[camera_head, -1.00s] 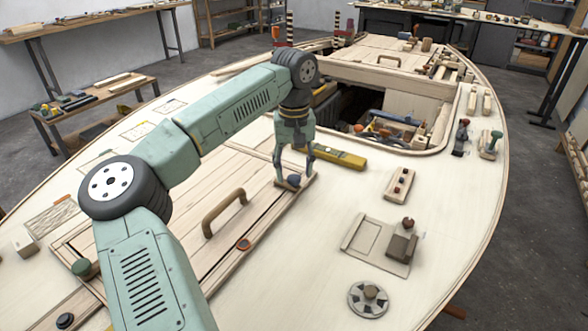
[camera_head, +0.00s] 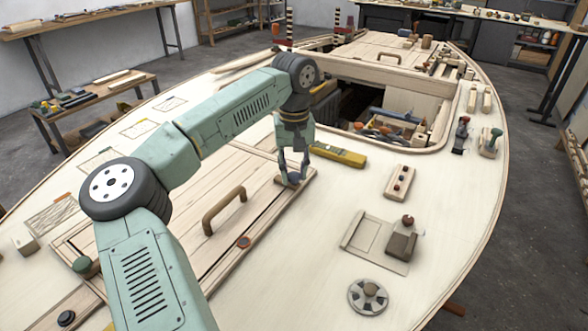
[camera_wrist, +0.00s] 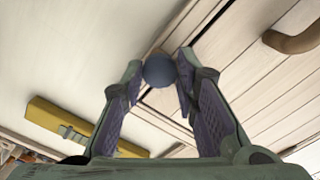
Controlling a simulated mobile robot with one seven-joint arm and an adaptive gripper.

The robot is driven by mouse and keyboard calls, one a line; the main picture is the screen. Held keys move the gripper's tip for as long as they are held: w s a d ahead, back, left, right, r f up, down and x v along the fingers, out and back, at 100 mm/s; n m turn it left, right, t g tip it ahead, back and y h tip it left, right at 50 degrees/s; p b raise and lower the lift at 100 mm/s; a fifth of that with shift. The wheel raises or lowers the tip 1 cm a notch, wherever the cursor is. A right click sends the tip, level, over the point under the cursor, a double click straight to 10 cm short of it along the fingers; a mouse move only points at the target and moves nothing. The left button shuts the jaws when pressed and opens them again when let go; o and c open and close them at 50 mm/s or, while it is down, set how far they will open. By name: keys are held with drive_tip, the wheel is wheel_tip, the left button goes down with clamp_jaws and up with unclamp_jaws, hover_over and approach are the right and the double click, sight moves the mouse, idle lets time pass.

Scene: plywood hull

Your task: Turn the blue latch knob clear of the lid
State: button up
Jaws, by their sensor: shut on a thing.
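The blue latch knob (camera_wrist: 159,71) is a round, dark blue-grey ball near the top centre of the wrist view, between the two fingertips of my gripper (camera_wrist: 160,66). The lid lies flat in the deck and has a brown curved handle (camera_head: 223,210). The latch's lower part is hidden behind the knob, so I cannot tell whether it overlaps the lid.
A yellow level (camera_head: 338,155) lies just behind my gripper, before the open hatch. A red-orange knob (camera_head: 243,242) and a green knob (camera_head: 83,264) sit along the lid's edges. A wooden block with small knobs (camera_head: 399,182) stands to the right. Bare deck lies between.

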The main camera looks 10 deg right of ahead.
clamp_jaws()
drive_tip(key=shift+n, duration=0.3)
drive_tip(key=n, duration=0.4)
drive_tip(key=shift+n, duration=0.3)
drive_tip(key=n, duration=0.9)
drive_tip(key=shift+n+b, duration=0.4)
drive_tip(key=shift+w+n, duration=0.1)
drive_tip(key=shift+n, duration=2.4)
